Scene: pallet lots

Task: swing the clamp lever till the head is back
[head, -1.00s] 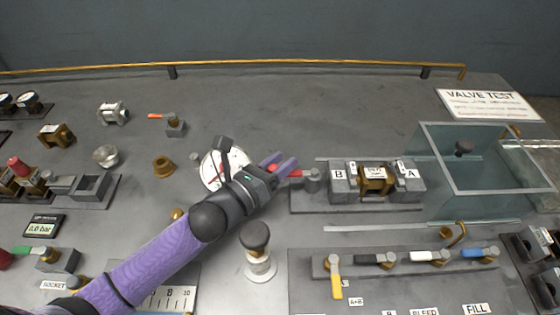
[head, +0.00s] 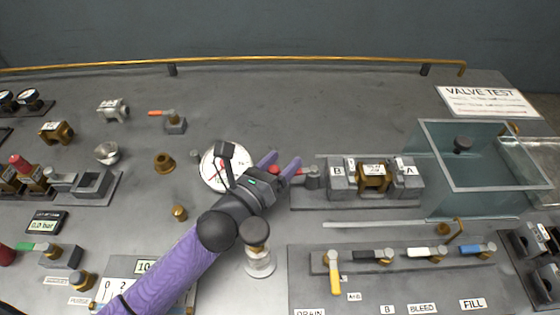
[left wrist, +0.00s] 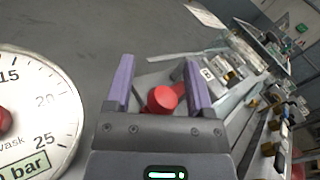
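The clamp lever has a red handle (head: 286,173) that points left from a grey clamp (head: 312,177), just left of the block marked B (head: 337,177). My left gripper (head: 279,161) is open, its purple fingers around the handle's end. In the left wrist view the round red handle end (left wrist: 163,99) sits between the two fingers, with gaps on both sides. The right finger partly hides the handle. A brass valve (head: 373,177) lies between blocks B and A (head: 407,175). Whether the clamp head touches block B is too small to tell. My right gripper is not in view.
A round dial (head: 212,172) lies under my left wrist. A glass tank (head: 480,185) is at right. A row of coloured levers (head: 375,257) lies in front. The bench behind the gripper is clear.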

